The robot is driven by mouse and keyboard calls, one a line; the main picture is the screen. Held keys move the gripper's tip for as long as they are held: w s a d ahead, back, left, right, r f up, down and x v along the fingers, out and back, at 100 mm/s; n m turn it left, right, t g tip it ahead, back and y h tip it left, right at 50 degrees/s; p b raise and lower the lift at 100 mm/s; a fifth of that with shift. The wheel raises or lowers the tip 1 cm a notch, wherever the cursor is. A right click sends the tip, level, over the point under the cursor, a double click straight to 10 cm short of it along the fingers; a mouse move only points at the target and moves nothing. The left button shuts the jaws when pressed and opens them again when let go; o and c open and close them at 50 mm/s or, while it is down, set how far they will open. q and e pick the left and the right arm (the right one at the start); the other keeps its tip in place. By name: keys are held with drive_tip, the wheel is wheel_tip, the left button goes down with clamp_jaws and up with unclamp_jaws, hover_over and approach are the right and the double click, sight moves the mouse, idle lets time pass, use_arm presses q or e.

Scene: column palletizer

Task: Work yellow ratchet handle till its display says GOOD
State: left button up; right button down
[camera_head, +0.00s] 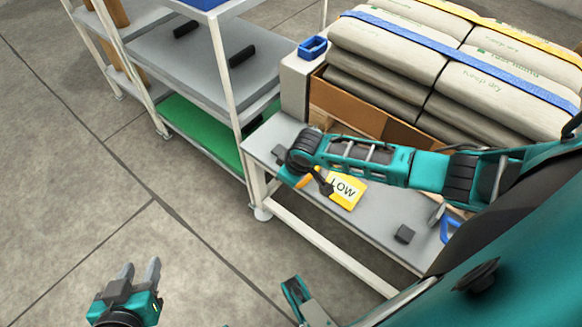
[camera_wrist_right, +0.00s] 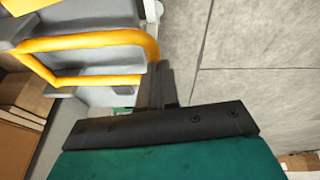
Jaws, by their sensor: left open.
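The yellow display plate (camera_head: 346,191) reads LOW. It lies on the grey bench top, below my right forearm in the head view. A yellow-orange handle piece (camera_head: 308,177) shows to its left, partly hidden by my right wrist. In the right wrist view the yellow handle (camera_wrist_right: 85,40) is a bent loop at upper left. Its right end reaches the tips of my right gripper (camera_wrist_right: 161,68). The fingers look close together there, but I cannot tell whether they grip the handle. My left gripper (camera_head: 139,270) is open and empty over the floor at lower left.
Strapped grey sacks (camera_head: 390,45) are stacked behind the bench (camera_head: 385,222). A shelf rack (camera_head: 190,65) with a green lower deck stands at upper left. The floor at left is clear.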

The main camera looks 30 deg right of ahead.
use_arm(q)
drive_tip(key=shift+s, duration=0.1)
use_arm(e)
drive_tip(key=shift+s+a+f, duration=0.1)
drive_tip(key=shift+s+f, duration=0.05)
drive_tip(key=shift+f, duration=0.2)
use_arm(q)
drive_tip(key=shift+s+a+f, duration=0.1)
drive_tip(key=shift+s+f, duration=0.1)
drive_tip(key=shift+s, duration=0.05)
use_arm(e)
drive_tip(key=shift+s+f, duration=0.1)
